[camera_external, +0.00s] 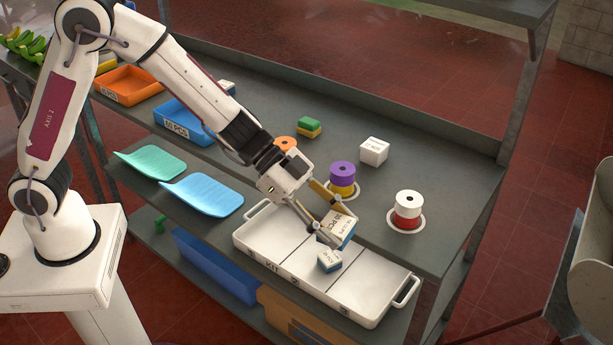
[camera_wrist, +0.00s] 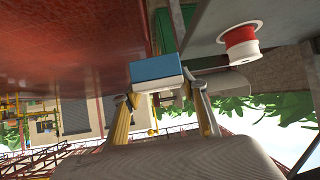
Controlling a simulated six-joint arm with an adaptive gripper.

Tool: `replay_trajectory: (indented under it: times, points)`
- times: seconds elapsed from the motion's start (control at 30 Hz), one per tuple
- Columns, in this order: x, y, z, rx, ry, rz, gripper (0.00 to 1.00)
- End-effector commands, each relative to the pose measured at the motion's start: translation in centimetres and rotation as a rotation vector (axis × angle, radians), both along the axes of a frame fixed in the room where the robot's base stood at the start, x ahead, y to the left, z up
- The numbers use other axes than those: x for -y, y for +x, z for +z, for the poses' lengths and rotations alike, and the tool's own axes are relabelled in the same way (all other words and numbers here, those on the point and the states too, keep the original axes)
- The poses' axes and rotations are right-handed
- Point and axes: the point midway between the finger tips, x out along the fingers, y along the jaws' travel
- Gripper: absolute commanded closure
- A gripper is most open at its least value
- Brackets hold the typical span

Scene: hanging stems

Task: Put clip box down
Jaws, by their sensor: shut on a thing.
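The clip box (camera_external: 341,226), white with a blue side and printed lettering, is held tilted between the fingertips of my gripper (camera_external: 335,222). It is over the back edge of the white kit tray (camera_external: 266,243), at its right half; I cannot tell whether it touches the tray. In the wrist view the box (camera_wrist: 157,70) shows its blue face between the two fingers of my gripper (camera_wrist: 160,93). A smaller white and blue box (camera_external: 329,260) sits in the tray, just in front of the held box.
Behind the tray stand a purple and yellow spool stack (camera_external: 342,176), a white and red spool stack (camera_external: 407,208) and a white box (camera_external: 374,151). Green and blue curved trays (camera_external: 202,194) lie to the left. Orange and blue bins (camera_external: 130,85) stand further back. The tray's left compartment is clear.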

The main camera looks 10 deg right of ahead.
Motion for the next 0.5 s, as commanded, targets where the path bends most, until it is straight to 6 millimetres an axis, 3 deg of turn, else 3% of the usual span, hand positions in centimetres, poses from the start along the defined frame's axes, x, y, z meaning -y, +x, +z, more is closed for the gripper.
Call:
replay_trajectory:
  times: [0.03,0.17,0.5]
  points:
    - [-0.6,-1.1,-1.0,0.0,0.006,-0.019,0.82]
    - [-1.1,-1.4,-2.6,-0.001,0.006,-0.022,0.82]
    - [-1.8,1.2,-7.6,-0.001,0.007,0.055,0.82]
